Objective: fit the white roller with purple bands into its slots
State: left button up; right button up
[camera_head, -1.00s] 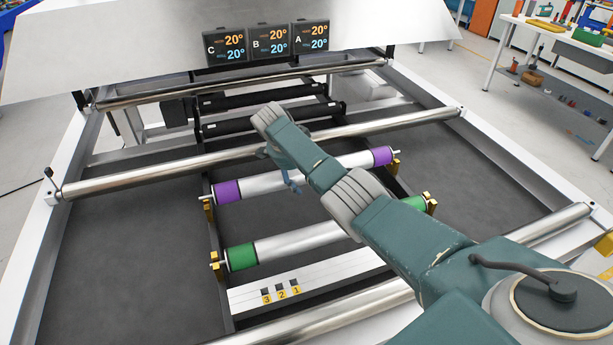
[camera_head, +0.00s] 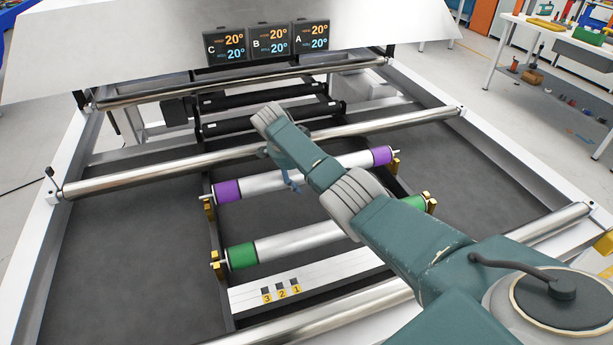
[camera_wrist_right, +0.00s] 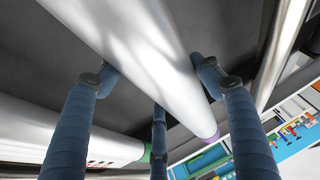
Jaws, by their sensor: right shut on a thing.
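The white roller with purple bands (camera_head: 262,184) lies across the middle of the frame, its ends close to the brass brackets at the left (camera_head: 209,208) and right (camera_head: 395,167). I cannot tell whether its ends sit down in the slots or just above them. My right gripper (camera_head: 291,179) is over the roller's middle, mostly hidden by my arm. In the right wrist view, its blue fingers stand around the white roller (camera_wrist_right: 150,50), shut on it, with one purple band (camera_wrist_right: 207,134) at the far end. My left gripper is not in view.
A white roller with green bands (camera_head: 300,241) lies parallel, nearer me, between its own brackets. A long metal bar (camera_head: 160,172) crosses just behind the purple-banded roller. A white strip with slots numbered 1 to 3 (camera_head: 330,280) lies in front. Dark panels flank the rails.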

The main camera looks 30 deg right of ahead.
jog(key=shift+f+b, duration=1.35)
jog(key=shift+f, duration=0.4)
jog(key=o, duration=2)
jog(key=shift+c, duration=0.2)
jog(key=shift+o, duration=0.3)
jog(key=shift+s+f, duration=0.15)
jog(key=v, duration=1.2)
